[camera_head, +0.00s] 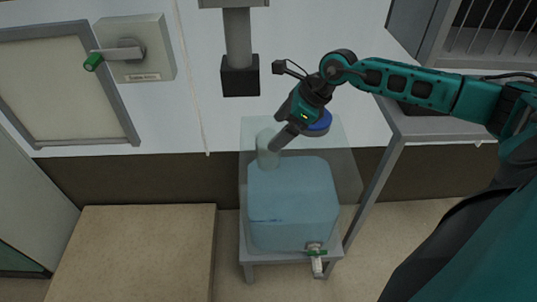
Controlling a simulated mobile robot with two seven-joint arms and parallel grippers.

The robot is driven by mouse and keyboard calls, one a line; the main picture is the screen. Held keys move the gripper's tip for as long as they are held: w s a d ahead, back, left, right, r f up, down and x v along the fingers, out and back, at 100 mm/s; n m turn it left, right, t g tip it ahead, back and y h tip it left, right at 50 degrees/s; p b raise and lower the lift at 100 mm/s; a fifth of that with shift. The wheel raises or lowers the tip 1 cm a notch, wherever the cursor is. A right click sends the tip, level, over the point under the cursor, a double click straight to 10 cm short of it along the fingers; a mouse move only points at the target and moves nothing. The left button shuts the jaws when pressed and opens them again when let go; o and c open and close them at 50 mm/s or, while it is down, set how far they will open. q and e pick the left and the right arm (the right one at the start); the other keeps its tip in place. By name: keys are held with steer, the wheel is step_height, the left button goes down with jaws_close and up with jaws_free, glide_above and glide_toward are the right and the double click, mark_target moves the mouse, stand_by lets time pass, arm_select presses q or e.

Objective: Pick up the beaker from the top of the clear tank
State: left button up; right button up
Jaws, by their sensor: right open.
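The clear tank (293,205), holding blue liquid, stands on a grey stand in the middle of the view. The beaker (266,156) is a small pale, see-through cylinder at the tank's top, towards its back left. My right gripper (274,147) comes in from the right and reaches down to the beaker's right side. It is open, with its fingertips beside or overlapping the beaker; whether they touch it cannot be told. The gripper hides part of the beaker's right edge. My left gripper is not in view.
A tap with a green handle (316,254) sticks out at the tank's front. A dark-ended grey pipe (239,75) hangs on the wall behind. A grey-legged table (430,128) stands at right. A beige block (148,255) lies at left. A green-tipped lever switch (118,54) is on the wall.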

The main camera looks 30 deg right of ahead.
mark_target(265, 144)
steer(key=x, duration=0.7)
steer(key=shift+s+b, duration=0.1)
steer(key=shift+b, duration=0.2)
steer(key=shift+f, duration=0.2)
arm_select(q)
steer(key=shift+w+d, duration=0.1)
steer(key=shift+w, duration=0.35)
arm_select(e)
steer(key=shift+c, duration=0.3)
steer(key=c, duration=0.9)
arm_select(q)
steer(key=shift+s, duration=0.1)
arm_select(e)
steer(key=shift+c, duration=0.2)
